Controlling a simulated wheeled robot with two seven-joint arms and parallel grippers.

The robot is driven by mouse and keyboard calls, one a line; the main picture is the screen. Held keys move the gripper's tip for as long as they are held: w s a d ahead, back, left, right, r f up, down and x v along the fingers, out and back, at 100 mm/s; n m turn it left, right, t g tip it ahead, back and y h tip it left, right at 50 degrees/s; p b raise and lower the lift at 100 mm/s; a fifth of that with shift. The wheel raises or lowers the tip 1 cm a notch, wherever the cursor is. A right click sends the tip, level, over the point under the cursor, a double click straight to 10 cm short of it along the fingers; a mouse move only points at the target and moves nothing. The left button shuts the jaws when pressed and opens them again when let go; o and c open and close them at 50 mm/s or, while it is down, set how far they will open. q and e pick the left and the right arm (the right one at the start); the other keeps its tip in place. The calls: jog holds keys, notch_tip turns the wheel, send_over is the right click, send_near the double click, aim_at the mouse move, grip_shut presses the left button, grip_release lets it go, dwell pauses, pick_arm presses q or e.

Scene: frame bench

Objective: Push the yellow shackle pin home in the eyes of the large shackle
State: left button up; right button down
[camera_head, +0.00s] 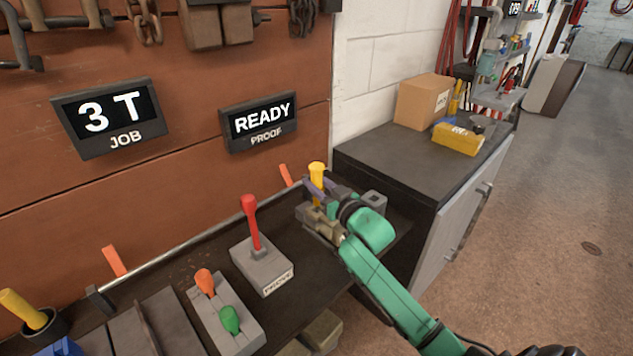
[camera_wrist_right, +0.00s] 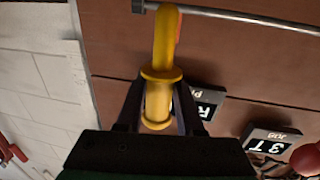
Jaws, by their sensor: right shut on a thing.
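A yellow piece with a collar, which looks like the shackle pin (camera_head: 317,172), stands upright in my right gripper (camera_head: 314,197) at the back of the bench. In the right wrist view the yellow pin (camera_wrist_right: 163,50) sits between the two dark fingers of the right gripper (camera_wrist_right: 158,108), which is shut on it. Its collar shows at the fingertips. I cannot make out the large shackle or its eyes, so I cannot tell how the pin sits to them. My left gripper is not in view.
A red lever on a grey block (camera_head: 262,267) stands left of my right gripper. A grey box with orange and green knobs (camera_head: 233,338) lies nearer. A grey block (camera_head: 374,200) is just right of the gripper. Signs read 3 T (camera_head: 110,117) and READY (camera_head: 262,121).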

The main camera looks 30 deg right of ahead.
aim_at(318, 202)
jog(key=shift+r, duration=0.1)
dwell(0.4)
jog(key=shift+f+b, duration=1.6)
jog(key=shift+f, duration=1.35)
jog(key=shift+r+p, duration=2.5)
jog(key=shift+p, duration=0.05)
